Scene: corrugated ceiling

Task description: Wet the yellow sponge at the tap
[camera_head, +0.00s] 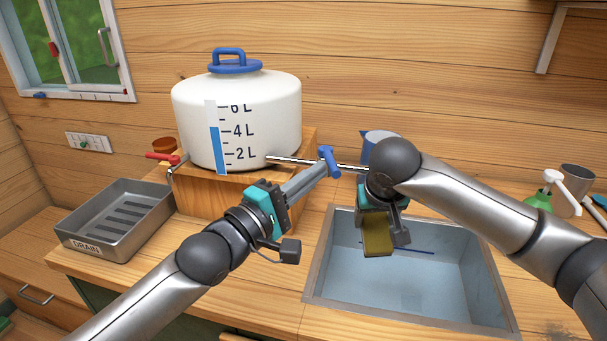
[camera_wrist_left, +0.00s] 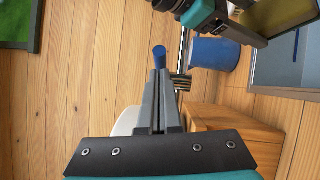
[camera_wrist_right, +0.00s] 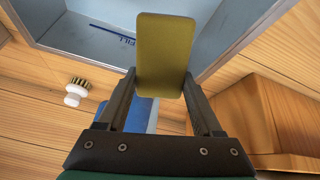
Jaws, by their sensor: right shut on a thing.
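The yellow sponge (camera_head: 377,237) is in my right gripper (camera_head: 386,228), above the sink (camera_head: 318,262). It also shows upright between the fingers in the right wrist view (camera_wrist_right: 166,55). The tap is a metal pipe (camera_head: 290,161) running right from the white tank (camera_head: 240,125), with a blue handle (camera_head: 328,160). The pipe's outlet is hidden behind my right wrist, and I see no water running. My left gripper (camera_head: 318,171) has its fingers together, with the tips at the blue handle (camera_wrist_left: 159,55); I cannot tell whether they touch it.
A grey tray marked DRAIN (camera_head: 88,246) stands left, near a red-handled tap (camera_head: 162,157). A blue jug (camera_head: 370,143) is behind my right wrist. A white brush (camera_wrist_right: 76,92) lies on the counter.

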